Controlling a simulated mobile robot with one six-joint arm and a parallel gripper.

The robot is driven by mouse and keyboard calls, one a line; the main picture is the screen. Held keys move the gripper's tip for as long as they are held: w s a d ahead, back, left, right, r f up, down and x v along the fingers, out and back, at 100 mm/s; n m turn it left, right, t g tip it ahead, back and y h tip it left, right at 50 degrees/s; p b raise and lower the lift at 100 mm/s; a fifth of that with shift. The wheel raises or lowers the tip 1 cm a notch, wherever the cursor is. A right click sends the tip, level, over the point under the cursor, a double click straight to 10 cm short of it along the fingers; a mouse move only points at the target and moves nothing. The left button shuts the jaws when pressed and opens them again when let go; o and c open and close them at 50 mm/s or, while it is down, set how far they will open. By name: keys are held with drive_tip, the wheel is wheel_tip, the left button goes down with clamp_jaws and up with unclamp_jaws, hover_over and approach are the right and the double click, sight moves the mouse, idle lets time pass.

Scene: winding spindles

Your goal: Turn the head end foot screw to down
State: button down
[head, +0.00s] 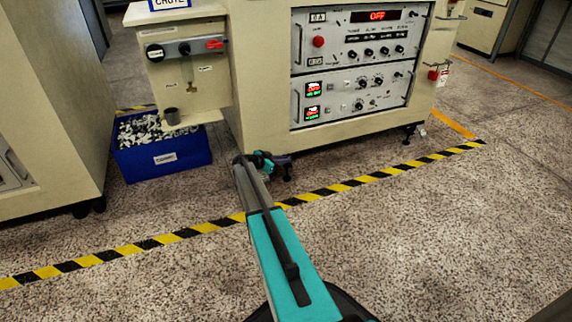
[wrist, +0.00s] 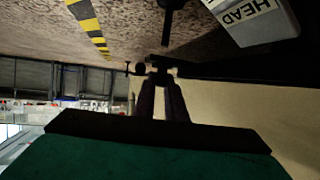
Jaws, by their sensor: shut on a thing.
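My gripper (head: 283,161) is low at the near bottom corner of the cream machine in the head view, just above the floor. In the wrist view, its two dark fingers (wrist: 161,85) reach up to the foot screw and are shut on it. The foot screw (wrist: 166,32) is a dark silhouette with a thin stem and a small crosspiece by the fingertips. Its foot also shows below the gripper in the head view (head: 287,178). The exact contact is too dark to make out. A grey block lettered HEAD (wrist: 252,18) is at the upper right of the wrist view.
The cream machine (head: 262,100) carries control panels (head: 355,65). A blue bin (head: 160,158) of small pale pieces stands left of my gripper. Another cream cabinet (head: 55,100) is farther left. A yellow-black floor stripe (head: 195,231) crosses in front; the floor nearer is clear.

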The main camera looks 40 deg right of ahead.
drive_tip(key=shift+s+d, duration=0.15)
drive_tip(key=shift+s, duration=0.4)
drive_tip(key=c, duration=1.8)
unclamp_jaws()
drive_tip(key=shift+w, duration=0.15)
drive_tip(key=shift+w+r, duration=0.1)
drive_tip(key=p+v, duration=0.6)
drive_tip(key=v, duration=0.8)
drive_tip(key=shift+p, duration=0.35)
drive_tip(key=shift+w, duration=0.15)
